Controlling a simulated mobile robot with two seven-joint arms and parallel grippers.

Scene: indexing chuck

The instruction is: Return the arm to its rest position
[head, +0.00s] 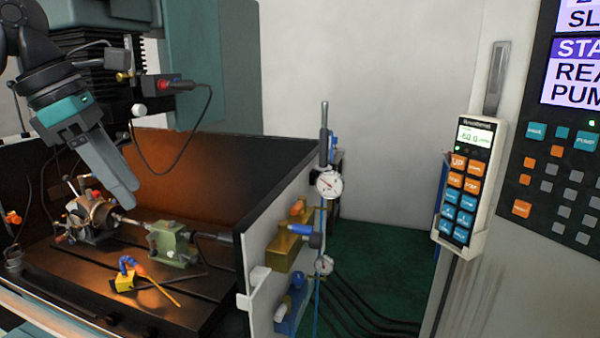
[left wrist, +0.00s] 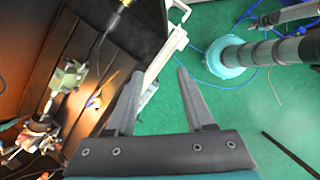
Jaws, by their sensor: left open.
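My left arm (head: 62,95) comes in at the upper left of the head view. Its gripper (head: 124,198) points down over the machine's work area, above and in front of the indexing chuck (head: 95,212). In the left wrist view the two fingers (left wrist: 160,74) stand apart with nothing between them, and green floor shows past them. The chuck shows at the lower left of that view (left wrist: 36,138), apart from the fingers. A green tailstock (head: 168,246) stands to the right of the chuck on the dark slotted table (head: 205,300). My right gripper is not in view.
The enclosure's side wall (head: 262,225) carries dial gauges (head: 328,183) and coloured blocks. A handheld pendant (head: 467,185) hangs beside the control panel. Cables lie on the green floor (head: 375,255).

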